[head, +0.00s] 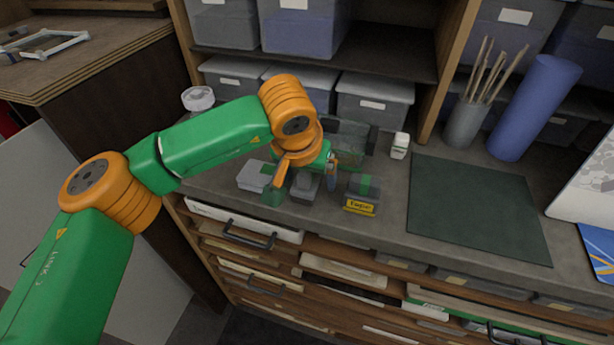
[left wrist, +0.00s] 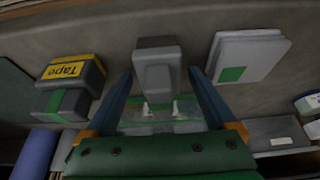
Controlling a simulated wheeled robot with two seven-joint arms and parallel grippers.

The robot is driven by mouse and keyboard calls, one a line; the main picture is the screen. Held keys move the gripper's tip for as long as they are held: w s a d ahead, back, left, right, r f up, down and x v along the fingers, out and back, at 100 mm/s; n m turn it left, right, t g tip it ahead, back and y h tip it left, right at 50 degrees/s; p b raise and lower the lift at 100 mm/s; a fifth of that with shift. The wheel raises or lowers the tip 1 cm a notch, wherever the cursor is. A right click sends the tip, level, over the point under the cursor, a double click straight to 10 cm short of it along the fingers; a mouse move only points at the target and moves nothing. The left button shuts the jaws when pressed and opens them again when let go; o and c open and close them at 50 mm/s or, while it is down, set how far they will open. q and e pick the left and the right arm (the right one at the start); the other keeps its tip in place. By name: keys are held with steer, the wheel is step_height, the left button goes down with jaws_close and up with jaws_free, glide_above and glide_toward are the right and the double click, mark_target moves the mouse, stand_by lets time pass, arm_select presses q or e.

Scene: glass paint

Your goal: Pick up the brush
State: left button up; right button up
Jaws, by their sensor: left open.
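My left gripper (head: 303,183) is open, reaching down over the counter among small grey items. In the left wrist view its two dark blue fingers (left wrist: 160,74) stand apart on either side of a grey block-like object (left wrist: 157,68). That object also shows in the head view (head: 305,188), partly covered by the gripper. I cannot tell whether it is a brush or whether the fingers touch it. Several thin sticks, perhaps brushes, stand in a grey cup (head: 463,124) at the back right, away from the gripper. My right gripper is not in view.
A box marked Tape (head: 360,205) stands right of the gripper. A flat grey case (head: 254,176) lies on its left. Clear panes (left wrist: 165,115) show behind the gripper. A white bottle (head: 400,145), blue roll (head: 533,108) and bare dark mat (head: 475,205) are farther right.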

arm_select(q)
steer(key=shift+w, duration=0.1)
steer(key=shift+c, duration=0.9)
steer(key=c, duration=1.1)
jaws_close()
steer(key=shift+r+b, duration=0.45)
steer(key=shift+r, duration=0.1)
steer(key=s+a+r+b, duration=0.4)
steer(key=s+a+r, duration=0.1)
steer(key=s+r, duration=0.7)
steer(key=shift+s+a+b, duration=0.15)
steer(key=shift+s+b, duration=0.15)
steer(key=shift+s, duration=0.3)
